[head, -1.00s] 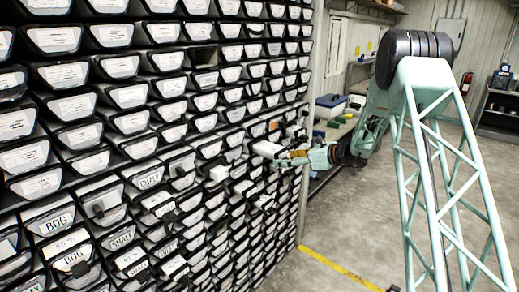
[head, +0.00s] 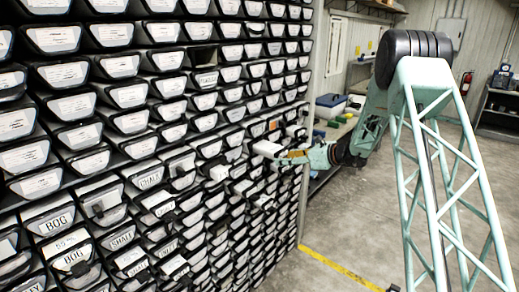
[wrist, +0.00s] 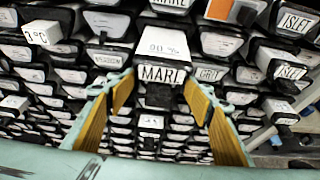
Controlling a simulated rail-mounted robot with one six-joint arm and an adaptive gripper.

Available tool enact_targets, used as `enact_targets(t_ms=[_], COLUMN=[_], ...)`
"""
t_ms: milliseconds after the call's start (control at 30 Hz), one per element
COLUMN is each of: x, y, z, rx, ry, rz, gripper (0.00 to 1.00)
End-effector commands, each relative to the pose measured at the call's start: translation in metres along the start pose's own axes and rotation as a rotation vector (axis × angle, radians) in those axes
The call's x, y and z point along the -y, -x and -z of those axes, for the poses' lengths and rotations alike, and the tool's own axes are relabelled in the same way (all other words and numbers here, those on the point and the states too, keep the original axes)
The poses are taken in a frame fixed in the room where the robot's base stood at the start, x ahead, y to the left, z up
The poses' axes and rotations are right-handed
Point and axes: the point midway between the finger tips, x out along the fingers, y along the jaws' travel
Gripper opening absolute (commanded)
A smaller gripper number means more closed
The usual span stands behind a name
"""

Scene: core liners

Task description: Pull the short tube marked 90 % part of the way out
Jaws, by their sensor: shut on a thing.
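In the wrist view the short tube marked 90 % (wrist: 163,47) stands in the middle. Its pale top carries the mark, and its front label reads MARL. It juts out from the rack of liners. My gripper (wrist: 160,90) is shut on it, with one yellow-padded finger on each side. In the head view my gripper (head: 291,157) is at the right part of the rack, beside a white protruding tube end (head: 267,149). The mark cannot be read there, and the fingers partly hide what they hold.
The rack (head: 115,154) of black-framed, labelled tube ends fills the left. Other short tubes jut out, including one marked °C (wrist: 43,33) and an orange-faced one (wrist: 222,9). A shelf with bins (head: 330,101) stands behind my arm. The concrete floor (head: 345,215) is open at the right.

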Motion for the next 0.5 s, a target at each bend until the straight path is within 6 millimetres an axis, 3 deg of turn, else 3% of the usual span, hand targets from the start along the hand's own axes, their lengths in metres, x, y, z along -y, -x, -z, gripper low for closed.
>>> enact_targets(t_ms=[500], x=[0.001], y=[0.019], z=[0.007], rx=[0.001], ry=[0.000], rz=[0.002], gripper=[0.21])
